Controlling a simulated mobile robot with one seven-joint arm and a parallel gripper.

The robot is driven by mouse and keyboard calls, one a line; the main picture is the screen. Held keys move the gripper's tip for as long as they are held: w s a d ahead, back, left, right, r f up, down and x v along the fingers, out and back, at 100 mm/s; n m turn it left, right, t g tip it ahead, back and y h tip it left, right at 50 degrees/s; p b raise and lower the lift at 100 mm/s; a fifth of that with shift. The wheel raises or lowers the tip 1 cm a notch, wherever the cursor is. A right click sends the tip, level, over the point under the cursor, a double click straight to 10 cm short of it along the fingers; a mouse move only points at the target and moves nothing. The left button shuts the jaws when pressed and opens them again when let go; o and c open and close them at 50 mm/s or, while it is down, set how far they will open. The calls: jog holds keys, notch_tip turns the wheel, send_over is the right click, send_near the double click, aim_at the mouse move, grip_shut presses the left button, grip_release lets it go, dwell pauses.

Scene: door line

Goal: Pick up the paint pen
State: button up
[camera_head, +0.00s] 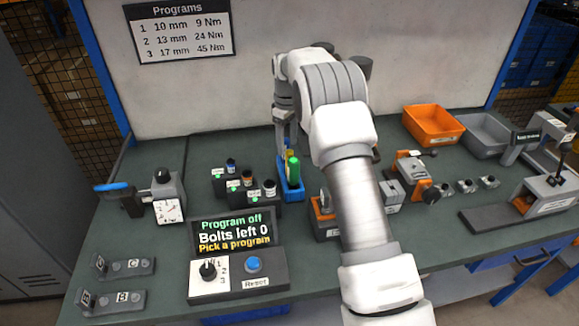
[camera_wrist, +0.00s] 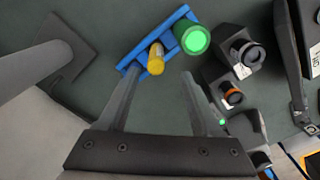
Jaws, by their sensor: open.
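A blue holder (camera_head: 294,193) stands on the green bench, left of my arm, with a green-topped cylinder (camera_head: 293,166) and a slimmer yellow pen upright in it. In the wrist view the blue holder (camera_wrist: 134,52) carries the yellow pen (camera_wrist: 156,60) and, to its right, the thicker green cylinder (camera_wrist: 193,39). The yellow one looks like the paint pen, but no label shows. My gripper (camera_wrist: 160,76) is open and empty, pointing down, with the yellow pen between its fingertips in the picture. I see no contact. In the head view my gripper (camera_head: 286,138) partly hides the pen.
Black blocks with small sockets (camera_head: 245,187) stand just left of the holder. A program display (camera_head: 235,234) is in front. An orange-and-black device (camera_head: 322,220) stands right of the holder, partly behind my arm. Orange (camera_head: 433,124) and grey (camera_head: 487,134) bins stand at the back right.

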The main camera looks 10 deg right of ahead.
aim_at(290, 151)
jog(key=shift+w+d+f, duration=0.1)
jog(key=shift+d+f, duration=0.1)
jog(key=shift+f, duration=1.3)
jog(key=shift+d+f, duration=0.15)
jog(key=shift+f, duration=1.3)
grip_shut()
